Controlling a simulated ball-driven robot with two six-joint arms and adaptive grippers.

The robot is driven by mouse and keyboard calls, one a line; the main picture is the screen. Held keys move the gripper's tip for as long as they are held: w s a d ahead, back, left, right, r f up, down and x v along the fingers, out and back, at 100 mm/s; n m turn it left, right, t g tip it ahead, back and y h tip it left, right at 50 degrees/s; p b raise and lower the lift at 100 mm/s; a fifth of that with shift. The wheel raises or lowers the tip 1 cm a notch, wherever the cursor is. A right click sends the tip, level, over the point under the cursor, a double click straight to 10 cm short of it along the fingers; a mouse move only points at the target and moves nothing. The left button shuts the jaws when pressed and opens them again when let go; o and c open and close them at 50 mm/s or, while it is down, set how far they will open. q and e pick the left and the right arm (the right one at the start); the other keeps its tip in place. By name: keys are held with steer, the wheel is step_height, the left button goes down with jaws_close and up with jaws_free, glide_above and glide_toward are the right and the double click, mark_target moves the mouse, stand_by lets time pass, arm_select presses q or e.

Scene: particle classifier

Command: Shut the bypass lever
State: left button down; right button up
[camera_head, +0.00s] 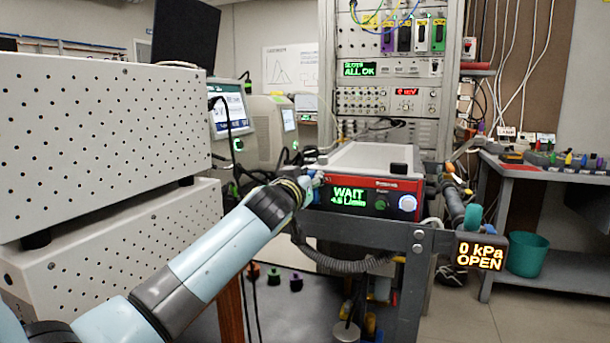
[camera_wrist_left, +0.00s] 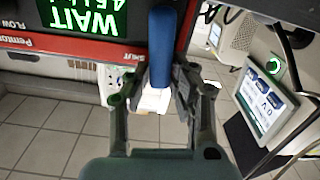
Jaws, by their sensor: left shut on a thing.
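The bypass lever shows as a blue handle (camera_wrist_left: 162,45) in the left wrist view, beside the red-edged front of the instrument (camera_head: 364,190). A "SHUT" label is printed on the panel close to it. My left gripper (camera_head: 314,182) is at the left end of that front panel in the head view. In the left wrist view its two fingers (camera_wrist_left: 162,88) are closed on the blue handle, one on each side. The arm and gripper hide most of the lever in the head view. My right gripper is in neither view.
The instrument's green display reads "WAIT". A small display (camera_head: 480,252) at the right reads "0 kPa OPEN". Large perforated white boxes (camera_head: 100,145) stand close at the left. A grey hose (camera_head: 345,265) hangs below the instrument. A side bench (camera_head: 560,172) stands at the right.

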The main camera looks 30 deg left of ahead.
arm_select(q)
steer(key=shift+d+m, duration=0.4)
steer(key=shift+m, duration=0.5)
steer(key=c, duration=1.2)
jaws_free()
steer(key=shift+o, duration=0.2)
steer(key=v, duration=1.2)
steer(key=shift+d, duration=0.1)
